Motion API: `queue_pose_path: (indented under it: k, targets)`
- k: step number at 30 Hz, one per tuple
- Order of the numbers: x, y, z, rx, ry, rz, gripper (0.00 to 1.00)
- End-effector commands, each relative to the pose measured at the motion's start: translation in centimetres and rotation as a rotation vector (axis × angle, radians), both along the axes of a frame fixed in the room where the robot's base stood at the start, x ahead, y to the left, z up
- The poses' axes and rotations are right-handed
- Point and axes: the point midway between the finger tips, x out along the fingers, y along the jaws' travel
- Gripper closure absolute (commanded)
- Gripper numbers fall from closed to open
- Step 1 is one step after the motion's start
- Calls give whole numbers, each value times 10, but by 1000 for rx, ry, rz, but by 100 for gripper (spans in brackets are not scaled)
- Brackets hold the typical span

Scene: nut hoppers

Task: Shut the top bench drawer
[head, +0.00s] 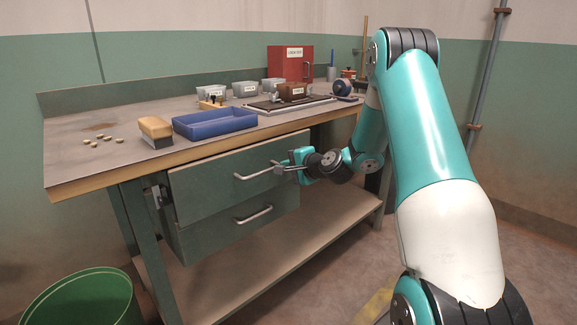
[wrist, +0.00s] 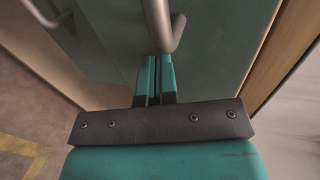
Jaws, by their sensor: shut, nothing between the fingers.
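The top bench drawer (head: 215,185) has a dark green front with a silver bar handle (head: 258,174). Its front stands out a little from the bench frame, with part of its left side showing, so it looks slightly open. My gripper (head: 279,168) is at the right end of this handle, fingers pointing at the drawer front. In the wrist view my gripper's fingers (wrist: 155,72) are together and empty, with the handle (wrist: 162,28) just beyond the tips. I cannot tell whether they touch it. My gripper hides the right part of the drawer front.
A lower drawer (head: 225,228) with its own handle sits below. On the benchtop (head: 75,160) are a brush (head: 155,131), a blue tray (head: 215,123), several nuts, grey hoppers and a red cabinet (head: 290,65). A green bin (head: 80,300) stands at front left.

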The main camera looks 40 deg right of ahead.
Motion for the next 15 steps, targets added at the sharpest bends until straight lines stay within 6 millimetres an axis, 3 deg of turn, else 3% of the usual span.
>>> queue_pose_path:
  k: [4, 10, 15]
  targets:
    - [5, 0, 1, 0, 1, 2, 100]
    - [38, 2, 3, -2, 1, 3, 100]
    - [48, 1, 1, -1, -1, -1, 100]
